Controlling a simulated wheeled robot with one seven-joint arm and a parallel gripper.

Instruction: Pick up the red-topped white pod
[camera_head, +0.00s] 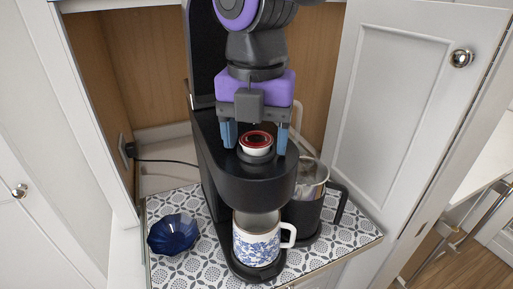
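The red-topped white pod (257,141) sits upright on top of the black coffee machine (257,187). My gripper (255,140) is above the machine with its two blue fingers pointing down. The fingers are apart, one on the left and one on the right of the pod. Gaps show between each finger and the pod, so the gripper is open and empty. The pod's red top and part of its white side show between the fingers.
A blue-patterned white mug (257,244) stands under the machine's spout. A dark pitcher (308,217) stands at the machine's right, close to it. A blue glass bowl (174,234) is at the left on the patterned counter (185,270). Open cabinet door (400,110) on the right.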

